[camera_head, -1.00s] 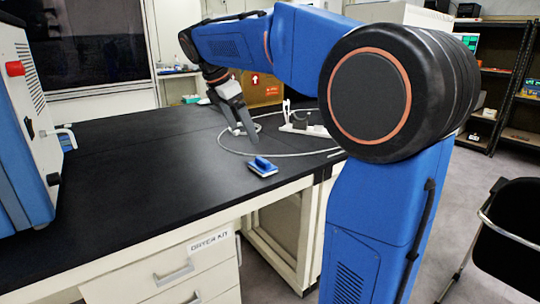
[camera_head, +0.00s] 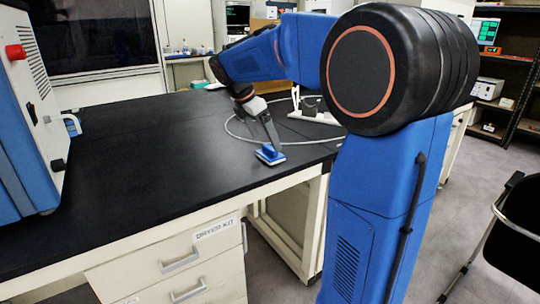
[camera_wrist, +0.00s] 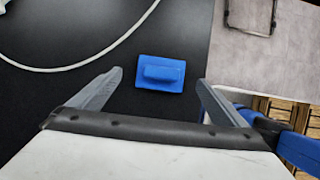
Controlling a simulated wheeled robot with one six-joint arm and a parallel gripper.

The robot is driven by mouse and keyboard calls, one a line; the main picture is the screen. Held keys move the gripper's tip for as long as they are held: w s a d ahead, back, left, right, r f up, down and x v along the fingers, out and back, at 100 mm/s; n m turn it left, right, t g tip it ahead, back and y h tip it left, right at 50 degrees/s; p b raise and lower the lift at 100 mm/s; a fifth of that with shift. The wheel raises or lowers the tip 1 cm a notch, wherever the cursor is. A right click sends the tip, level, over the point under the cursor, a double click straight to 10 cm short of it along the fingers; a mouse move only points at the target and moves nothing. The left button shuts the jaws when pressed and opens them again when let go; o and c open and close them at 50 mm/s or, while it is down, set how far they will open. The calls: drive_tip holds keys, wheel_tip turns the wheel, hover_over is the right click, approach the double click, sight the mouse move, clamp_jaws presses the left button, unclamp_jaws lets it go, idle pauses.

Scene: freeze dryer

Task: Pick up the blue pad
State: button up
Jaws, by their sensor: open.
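The blue pad (camera_head: 269,156) lies on the black bench top (camera_head: 150,150) near its front edge, with a raised blue handle on top and a pale layer underneath. My gripper (camera_head: 272,143) is just above and behind the pad in the head view, fingers pointing down toward it. In the wrist view the pad (camera_wrist: 160,73) sits between and slightly beyond the two spread grey fingers of my gripper (camera_wrist: 160,78). The fingers are apart and nothing is held between them. From these views I cannot tell the exact height of the fingertips over the handle.
A pale cable (camera_head: 235,128) loops on the bench behind the pad, beside a white stand (camera_head: 312,112). A blue and white machine (camera_head: 35,120) stands at the left. The bench edge and floor (camera_wrist: 285,45) are close to the pad. The bench middle is clear.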

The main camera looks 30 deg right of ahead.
sight(270, 147)
drive_tip(key=shift+x, duration=2.8)
drive_tip(key=shift+s, duration=0.15)
drive_tip(key=c, duration=1.1)
drive_tip(key=shift+c, duration=0.2)
drive_tip(key=shift+r, duration=0.1)
wheel_tip(270, 147, up, 10)
drive_tip(key=shift+f, duration=0.1)
